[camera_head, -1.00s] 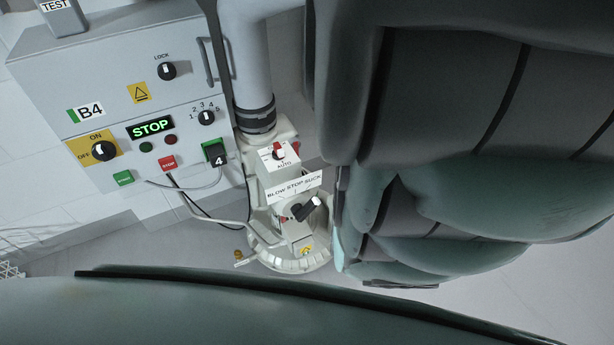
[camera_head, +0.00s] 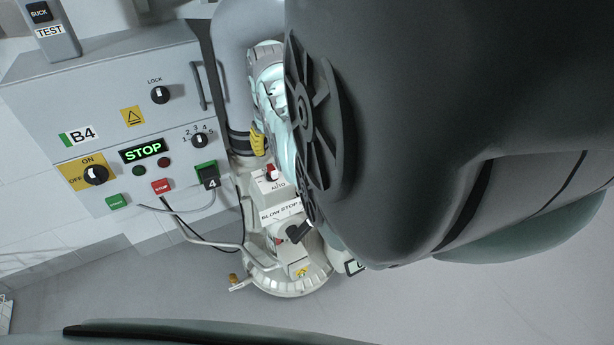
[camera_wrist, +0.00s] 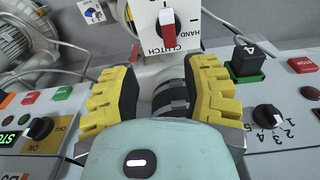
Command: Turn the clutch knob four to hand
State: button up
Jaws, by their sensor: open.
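The clutch knob (camera_head: 272,172), red and white, sits on a white plate on top of the blower unit. The word AUTO shows on the plate in the head view. In the wrist view the knob (camera_wrist: 167,30) is at the top centre, with HAND and CLUTCH lettered beside it. My gripper (camera_wrist: 165,68) has yellow ridged fingers, spread apart and empty, with the knob beyond their tips and not touched. In the head view one yellow finger shows beside the grey duct, just above the knob; the other is hidden by my arm. The knob's exact setting is hard to read.
The grey B4 panel (camera_head: 130,100) with switches stands left of the blower. The thick grey duct (camera_head: 235,75) rises behind the knob.

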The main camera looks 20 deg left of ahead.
aim_at(272, 168)
jog(key=shift+s+r+g+h, duration=0.15)
jog(key=shift+s+r+g, duration=0.05)
jog(key=shift+s, duration=0.25)
jog(key=shift+s+r+g+h, duration=0.15)
jog(key=shift+s+r+g, duration=0.05)
jog(key=shift+s, duration=0.2)
jog(key=shift+s+f, duration=0.1)
jog(key=shift+f, duration=0.05)
jog(key=shift+f+b, duration=1.6)
jog(key=shift+f, duration=1.95)
jog(key=shift+c, duration=0.3)
grip_shut()
jog(key=shift+d, duration=0.1)
